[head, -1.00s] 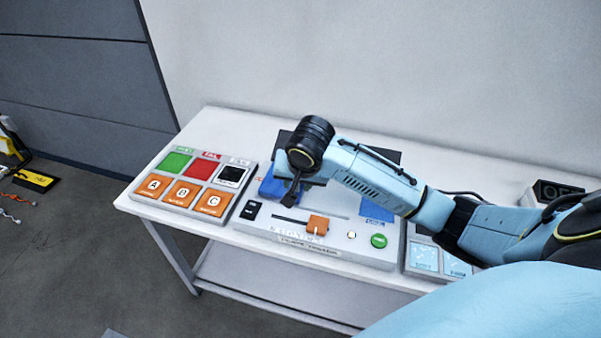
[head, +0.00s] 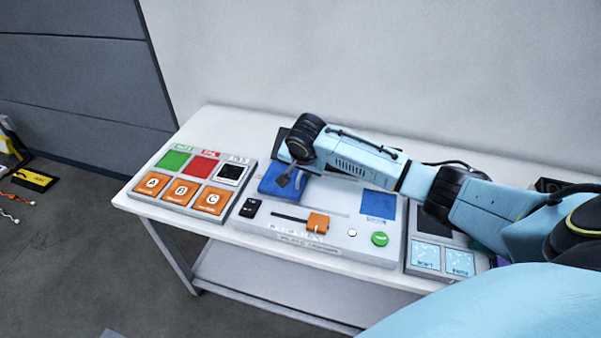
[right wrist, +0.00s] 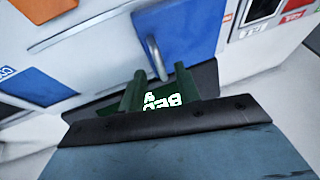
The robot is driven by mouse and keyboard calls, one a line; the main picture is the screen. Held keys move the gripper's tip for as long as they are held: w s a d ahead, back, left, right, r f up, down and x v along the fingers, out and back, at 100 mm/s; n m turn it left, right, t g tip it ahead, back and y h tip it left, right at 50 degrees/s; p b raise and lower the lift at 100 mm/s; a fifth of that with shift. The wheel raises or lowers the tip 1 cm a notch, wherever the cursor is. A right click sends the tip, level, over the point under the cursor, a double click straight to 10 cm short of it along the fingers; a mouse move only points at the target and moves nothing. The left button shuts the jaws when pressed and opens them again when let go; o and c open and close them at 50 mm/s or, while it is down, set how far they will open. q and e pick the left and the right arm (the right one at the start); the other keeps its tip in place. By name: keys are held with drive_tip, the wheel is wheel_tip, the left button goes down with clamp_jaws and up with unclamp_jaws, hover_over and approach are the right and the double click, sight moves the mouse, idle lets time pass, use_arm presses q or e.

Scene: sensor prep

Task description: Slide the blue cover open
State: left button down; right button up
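The blue cover (head: 268,186) lies at the left of the grey console (head: 340,248), partly hidden by my gripper. In the right wrist view the blue cover (right wrist: 190,35) carries a light upright handle (right wrist: 152,57). My right gripper (head: 285,180) reaches down over the cover. In the right wrist view its two green fingers (right wrist: 157,82) are apart, with the handle just beyond and roughly between their tips. I cannot tell whether they touch it. A second blue panel (head: 378,204) with white lettering sits farther right on the console. My left gripper is out of view.
An orange slider (head: 318,223), a black switch (head: 249,208) and a green button (head: 380,239) are on the console's front part. A button panel (head: 180,191) stands to the left, and another panel (head: 426,257) to the right. The white table (head: 215,118) is bare behind the button panel.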

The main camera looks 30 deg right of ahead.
drive_tip(key=shift+w+d+f, duration=0.1)
drive_tip(key=shift+w+f, duration=0.2)
drive_tip(key=shift+f, duration=0.35)
drive_tip(key=shift+c, duration=0.4)
clamp_jaws()
